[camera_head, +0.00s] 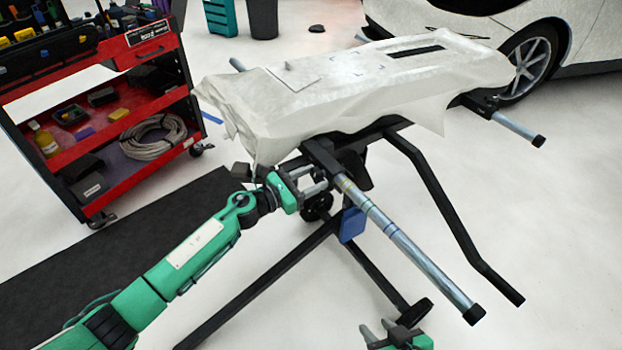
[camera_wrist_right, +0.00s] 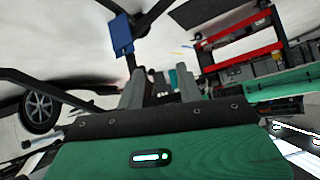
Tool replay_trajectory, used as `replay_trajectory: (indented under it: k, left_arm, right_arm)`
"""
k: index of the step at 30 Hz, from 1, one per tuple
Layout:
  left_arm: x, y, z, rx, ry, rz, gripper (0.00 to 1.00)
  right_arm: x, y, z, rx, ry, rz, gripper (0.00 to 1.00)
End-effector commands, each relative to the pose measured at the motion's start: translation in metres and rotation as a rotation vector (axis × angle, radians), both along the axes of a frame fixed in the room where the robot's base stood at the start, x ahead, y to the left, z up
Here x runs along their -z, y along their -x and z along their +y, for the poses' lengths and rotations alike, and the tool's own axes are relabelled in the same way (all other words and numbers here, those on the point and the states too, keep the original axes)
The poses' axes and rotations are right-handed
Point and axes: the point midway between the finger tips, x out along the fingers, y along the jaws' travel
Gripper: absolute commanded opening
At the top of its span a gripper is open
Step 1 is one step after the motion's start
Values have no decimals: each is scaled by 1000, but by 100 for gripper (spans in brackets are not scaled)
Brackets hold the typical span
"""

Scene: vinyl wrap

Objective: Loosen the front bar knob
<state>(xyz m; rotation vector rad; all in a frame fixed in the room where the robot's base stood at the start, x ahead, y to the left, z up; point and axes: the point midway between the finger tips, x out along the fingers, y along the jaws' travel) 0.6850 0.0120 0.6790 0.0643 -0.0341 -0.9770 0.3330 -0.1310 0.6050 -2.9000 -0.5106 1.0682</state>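The front bar (camera_head: 415,255) is a silver tube with coloured bands and a black end cap, sticking out of the stand toward the lower right. My left gripper (camera_head: 322,179) is at the bar's inner end, beside the black frame, with its two fingers apart. A dark round part (camera_head: 318,206) shows just below it; I cannot tell whether this is the knob or a wheel. No knob shows clearly between the fingers. My right gripper (camera_head: 377,328) is low at the bottom edge, apart from the bar; its open, empty fingers show in the right wrist view (camera_wrist_right: 160,85).
A white-wrapped panel (camera_head: 340,95) lies on the black stand (camera_head: 450,210). A blue tag (camera_head: 352,224) hangs under the bar, also in the right wrist view (camera_wrist_right: 121,34). A red tool cart (camera_head: 120,130) stands left, a white car (camera_head: 590,35) back right. Floor at right is clear.

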Motion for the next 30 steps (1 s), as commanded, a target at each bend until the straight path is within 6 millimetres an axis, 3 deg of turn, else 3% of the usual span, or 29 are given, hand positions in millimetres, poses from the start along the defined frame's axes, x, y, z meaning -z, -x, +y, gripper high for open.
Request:
replay_trajectory:
  k: [1,4,15,30]
  left_arm:
    - [0,0,0,0,0,0,38]
    - [0,0,0,0,0,0,21]
    - [-1,0,0,0,34,50,21]
    - [-2,1,0,-1,258,384,21]
  right_arm:
    - [0,0,0,0,0,0,36]
    - [0,0,0,0,0,0,36]
    - [-1,3,-3,1,14,28,36]
    - [-10,24,-45,48,136,266,36]
